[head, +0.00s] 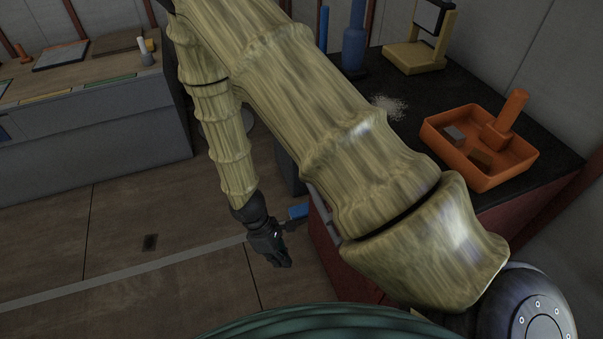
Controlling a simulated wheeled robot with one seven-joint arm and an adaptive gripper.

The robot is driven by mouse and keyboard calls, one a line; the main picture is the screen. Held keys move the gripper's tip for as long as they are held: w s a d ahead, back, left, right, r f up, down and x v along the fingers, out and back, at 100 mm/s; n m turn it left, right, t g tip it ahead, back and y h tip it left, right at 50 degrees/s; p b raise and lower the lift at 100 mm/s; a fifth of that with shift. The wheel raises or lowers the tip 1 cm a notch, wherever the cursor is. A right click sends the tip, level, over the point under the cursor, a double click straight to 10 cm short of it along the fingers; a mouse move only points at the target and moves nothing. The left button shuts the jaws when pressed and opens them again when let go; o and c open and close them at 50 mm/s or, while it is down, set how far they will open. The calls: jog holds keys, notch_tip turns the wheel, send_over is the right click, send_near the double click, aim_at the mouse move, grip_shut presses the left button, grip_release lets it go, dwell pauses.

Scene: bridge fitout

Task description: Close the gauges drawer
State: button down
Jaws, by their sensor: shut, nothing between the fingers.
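My gripper (280,260) is shut and empty, hanging low over the floor just left of the dark red cabinet (335,268). A blue piece (298,211), possibly a drawer handle or tag, sticks out to the left of the cabinet, close to the right of my gripper. Beside it a pale grey edge (324,212) shows, which may be the rim of a drawer standing out. My arm hides most of this cabinet front, so I cannot tell how far any drawer is out or which one is the gauges drawer.
The black cabinet top (395,140) carries an orange tray (455,160) with several items, a blue bottle (353,45) and a cream stand (415,57). A grey bench (90,140) stands at the left.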

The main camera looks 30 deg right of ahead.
jog(key=w+d+r+n+t+h+b, duration=0.1)
jog(key=w+d+r+n+h+b, duration=0.3)
jog(key=w+r, duration=0.5)
jog(key=w+d+r+n+h+b, duration=0.2)
jog(key=w+r+h+b, duration=0.3)
jog(key=w+r, duration=0.5)
jog(key=d+r+b+x, duration=0.1)
jog(key=r+x, duration=0.1)
jog(key=x, duration=1.1)
jog(key=shift+d+r+h, duration=0.15)
jog(key=shift+d+h, duration=0.1)
jog(key=shift+h, duration=0.15)
jog(key=shift+s+d, duration=0.1)
jog(key=shift+d, duration=0.05)
